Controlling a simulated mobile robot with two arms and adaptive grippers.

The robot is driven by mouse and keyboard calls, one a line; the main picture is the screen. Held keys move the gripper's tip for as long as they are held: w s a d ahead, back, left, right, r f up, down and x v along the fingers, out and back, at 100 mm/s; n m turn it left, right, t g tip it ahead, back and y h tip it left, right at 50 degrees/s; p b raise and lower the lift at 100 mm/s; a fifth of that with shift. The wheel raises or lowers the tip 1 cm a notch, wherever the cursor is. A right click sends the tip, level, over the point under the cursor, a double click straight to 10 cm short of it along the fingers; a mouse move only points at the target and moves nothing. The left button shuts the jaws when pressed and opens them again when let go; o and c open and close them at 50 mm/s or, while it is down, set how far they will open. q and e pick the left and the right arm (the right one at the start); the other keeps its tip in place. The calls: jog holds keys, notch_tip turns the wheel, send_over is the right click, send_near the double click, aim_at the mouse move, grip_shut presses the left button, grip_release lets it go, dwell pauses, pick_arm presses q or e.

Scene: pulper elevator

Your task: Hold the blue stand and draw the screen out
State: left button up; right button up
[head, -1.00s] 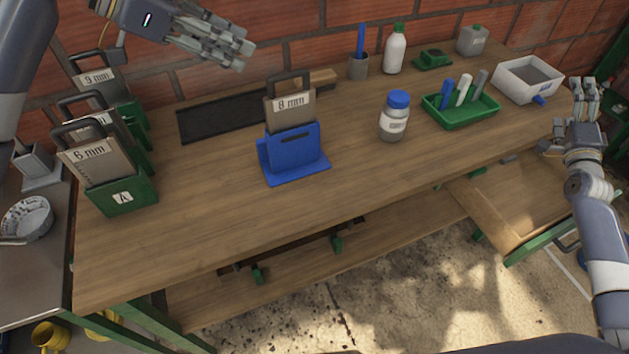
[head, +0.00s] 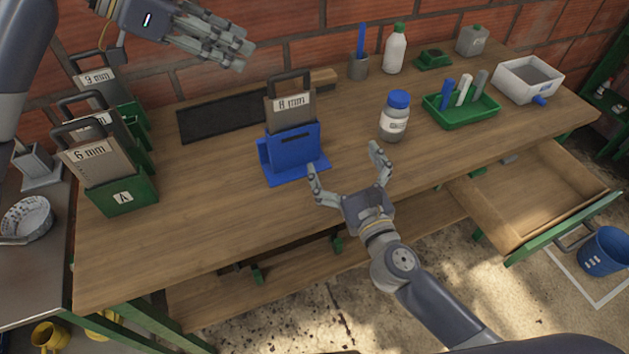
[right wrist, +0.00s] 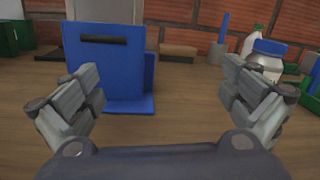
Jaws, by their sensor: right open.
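The blue stand (head: 293,150) stands upright on the wooden table, with the grey 8 mm screen (head: 291,106) slotted in its top and the screen's dark handle (head: 289,84) above. In the right wrist view the stand (right wrist: 104,75) is ahead, left of centre, with the lower part of the screen (right wrist: 104,11) above it. My right gripper (head: 345,164) is open and empty, in front of the stand and to its right, with its fingers pointing towards the back of the table. My left gripper (head: 242,55) is above the back of the table, left of the screen; its fingers overlap, so its opening is unclear.
Green stands (head: 125,195) with other screens, including 6 mm and 9 mm, are at the left. A blue-lidded jar (head: 394,120) stands right of the blue stand. A green tray (head: 460,110) and a white box (head: 527,82) are farther right. An open drawer (head: 525,200) juts out at the right.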

jog(key=m+g+y, duration=0.1)
send_near(296, 149)
jog(key=shift+w+d+r, duration=0.1)
jog(key=shift+d, duration=0.15)
jog(key=shift+a, duration=0.2)
jog(key=x, duration=1)
jog(key=shift+w+a, duration=0.2)
jog(key=shift+w, duration=0.05)
